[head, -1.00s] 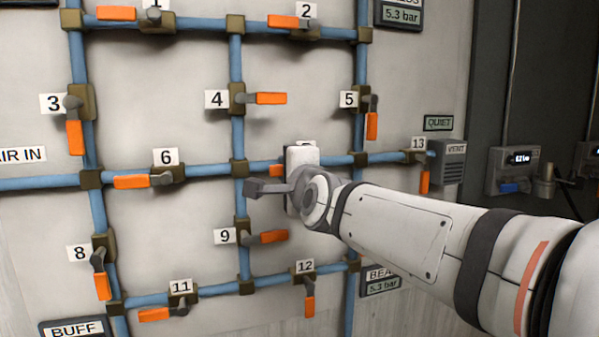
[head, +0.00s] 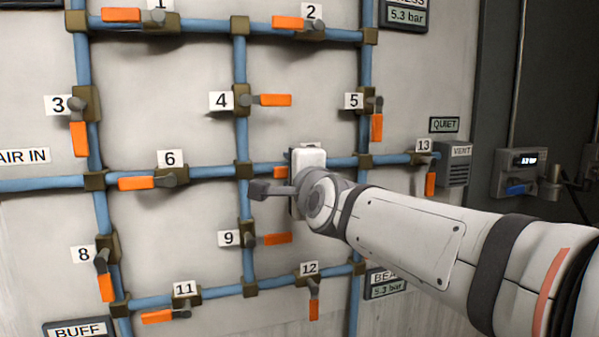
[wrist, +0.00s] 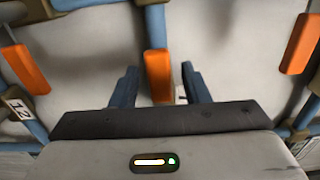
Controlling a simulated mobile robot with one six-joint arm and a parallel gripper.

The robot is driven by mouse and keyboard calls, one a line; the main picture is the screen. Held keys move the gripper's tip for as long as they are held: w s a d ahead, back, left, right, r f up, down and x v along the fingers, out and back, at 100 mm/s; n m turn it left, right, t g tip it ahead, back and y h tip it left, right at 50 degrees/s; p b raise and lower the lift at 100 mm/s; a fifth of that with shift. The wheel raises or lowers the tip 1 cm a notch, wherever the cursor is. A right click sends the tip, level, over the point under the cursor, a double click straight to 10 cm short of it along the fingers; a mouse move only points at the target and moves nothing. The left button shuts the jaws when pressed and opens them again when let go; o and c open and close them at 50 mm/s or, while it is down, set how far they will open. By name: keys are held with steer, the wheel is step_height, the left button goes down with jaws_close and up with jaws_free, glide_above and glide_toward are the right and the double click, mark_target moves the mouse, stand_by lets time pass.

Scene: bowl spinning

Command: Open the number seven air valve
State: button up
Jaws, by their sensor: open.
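An orange valve handle (head: 280,172) shows just left of my gripper on the middle horizontal blue pipe, between the number 6 and number 13 valves. Its number label and valve body are hidden behind my gripper, so I cannot read a seven. My gripper (head: 277,188) is at this spot in front of the panel. In the wrist view, an orange handle (wrist: 158,80) lies between the two open fingers of my gripper (wrist: 159,70), roughly in line with a blue pipe (wrist: 155,22). The fingers stand on either side of it, with gaps; contact cannot be told.
Valve 4 (head: 276,100) is above, valve 9 (head: 277,238) below, valve 6 (head: 137,183) left, and valve 5 (head: 377,128) upper right. Valve 12 (head: 314,310) is lower right. Blue pipes surround the gripper. A dark cabinet (head: 550,70) stands at the right.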

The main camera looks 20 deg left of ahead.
steer(key=v, duration=0.7)
steer(key=shift+s+d+p, duration=0.2)
steer(key=shift+s+p, duration=0.1)
steer(key=shift+p, duration=0.05)
